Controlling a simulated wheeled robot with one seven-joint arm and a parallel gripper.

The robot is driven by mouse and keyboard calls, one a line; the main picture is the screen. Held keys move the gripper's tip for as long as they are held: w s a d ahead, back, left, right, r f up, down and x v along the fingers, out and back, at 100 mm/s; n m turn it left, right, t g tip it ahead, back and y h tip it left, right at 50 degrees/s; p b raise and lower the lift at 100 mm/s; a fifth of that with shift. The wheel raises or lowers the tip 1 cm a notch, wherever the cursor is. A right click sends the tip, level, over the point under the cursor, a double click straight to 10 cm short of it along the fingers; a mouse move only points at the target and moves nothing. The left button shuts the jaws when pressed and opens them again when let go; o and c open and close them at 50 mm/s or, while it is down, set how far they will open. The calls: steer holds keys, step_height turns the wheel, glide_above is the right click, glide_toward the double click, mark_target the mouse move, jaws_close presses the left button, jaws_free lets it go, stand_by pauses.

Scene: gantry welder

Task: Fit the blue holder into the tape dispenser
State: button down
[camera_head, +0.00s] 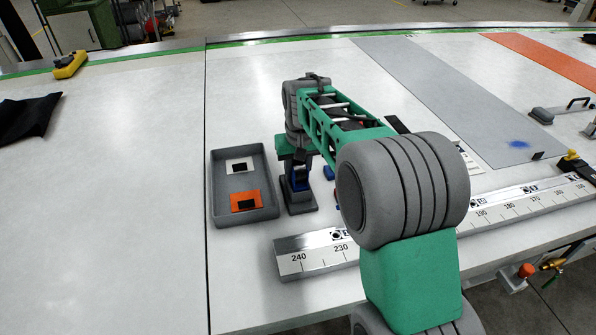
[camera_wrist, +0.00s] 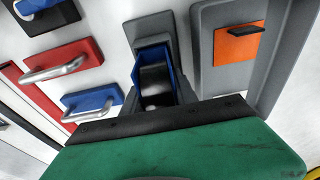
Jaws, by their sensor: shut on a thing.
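The blue holder (camera_head: 300,179) is a narrow piece under my gripper (camera_head: 299,168). The wrist view shows its blue side walls (camera_wrist: 140,62) around a dark round core. The grey tape dispenser (camera_head: 300,208) stands upright on the table directly below the gripper, and its grey end also shows in the wrist view (camera_wrist: 150,27). The holder appears within or just over the dispenser; how deep it sits I cannot tell. My gripper is shut on the blue holder, with its fingertips mostly hidden by the green hand.
A grey tray (camera_head: 215,190) with orange and white pieces stands close left of the dispenser. Red (camera_wrist: 70,62) and blue (camera_wrist: 95,100) blocks with metal handles lie on the other side. A long metal ruler (camera_head: 320,262) lies in front. The table at left is largely clear.

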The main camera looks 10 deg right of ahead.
mark_target(299, 163)
steer(key=shift+s+f+g, duration=0.15)
steer(key=shift+s+f, duration=0.1)
steer(key=shift+f, duration=0.35)
steer(key=shift+s+f+g, duration=0.15)
steer(key=shift+s+f, duration=0.05)
steer(key=shift+f, duration=0.35)
steer(key=c, duration=1.2)
jaws_free()
steer(key=o, duration=0.3)
steer(key=shift+w+r, duration=0.1)
steer(key=shift+r, duration=0.25)
steer(key=r, duration=0.9)
steer(key=shift+s, duration=0.25)
steer(key=shift+s+r, duration=0.1)
steer(key=shift+s, duration=0.1)
steer(key=s+f, duration=0.2)
steer(key=s, duration=0.5)
steer(key=s+f+t, duration=0.1)
steer(key=s+f, duration=0.2)
steer(key=s, duration=0.4)
steer(key=s+f+t, duration=0.1)
steer(key=s+f, duration=0.1)
steer(key=s, duration=0.4)
steer(key=shift+s+a+f, duration=0.1)
steer(key=shift+s+f, duration=0.4)
steer(key=shift+f, duration=0.15)
